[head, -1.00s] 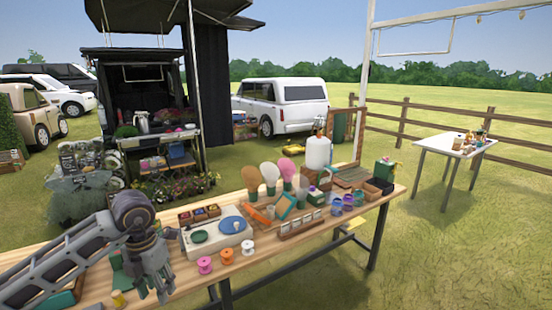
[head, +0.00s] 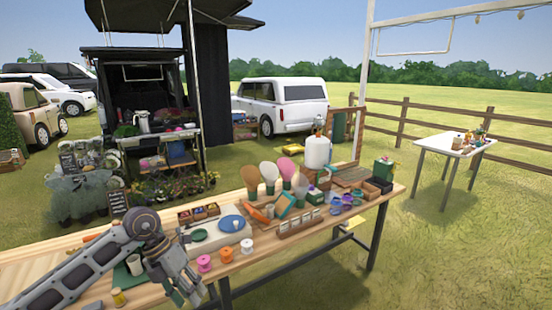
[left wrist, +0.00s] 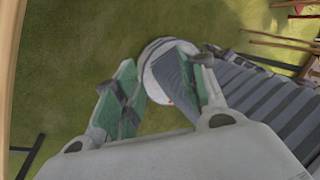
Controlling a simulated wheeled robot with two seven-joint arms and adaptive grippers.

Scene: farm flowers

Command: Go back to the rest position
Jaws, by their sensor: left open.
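My left gripper (head: 184,292) is at the front edge of the long wooden table in the head view, left of the spools, fingers pointing down. In the left wrist view its two green-padded fingers (left wrist: 165,85) are apart with nothing held between them. Below them show grass, a pale round shape and a dark ribbed part that looks like my own body. My right gripper is in neither view.
The wooden table (head: 300,250) holds pink, orange and white spools (head: 226,256), a white tray with green and blue discs (head: 216,233), brushes and small jars. A white table (head: 450,146) stands at the right on open grass.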

